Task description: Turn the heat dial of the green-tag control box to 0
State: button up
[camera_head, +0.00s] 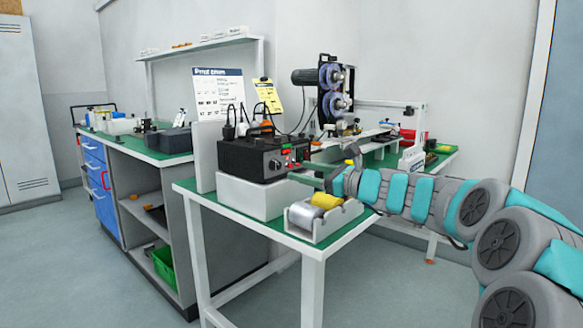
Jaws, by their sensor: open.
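A black control box (255,157) sits on a white block (262,195) at the near end of a green-topped bench. Its front face carries a round dial, small red parts and a small green spot. The dial (273,164) is small here, and I cannot read its setting. My gripper (312,174) is open just right of the box's front face, with the arm reaching in from the right. I cannot tell whether a finger touches the box.
A holder (323,221) with a yellow roll and a grey roll stands on the near corner, below my gripper. Cables and plugs rise behind the box. A machine with blue-grey wheels (332,93) stands farther back. A side bench (130,140) is at left; the floor at far left is clear.

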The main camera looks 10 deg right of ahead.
aim_at(279, 166)
jog(key=x, duration=0.6)
jog(key=shift+w+a+f, duration=0.1)
jog(key=shift+w+a, duration=0.05)
jog(key=shift+a, duration=0.1)
jog(key=shift+c, duration=0.4)
grip_shut()
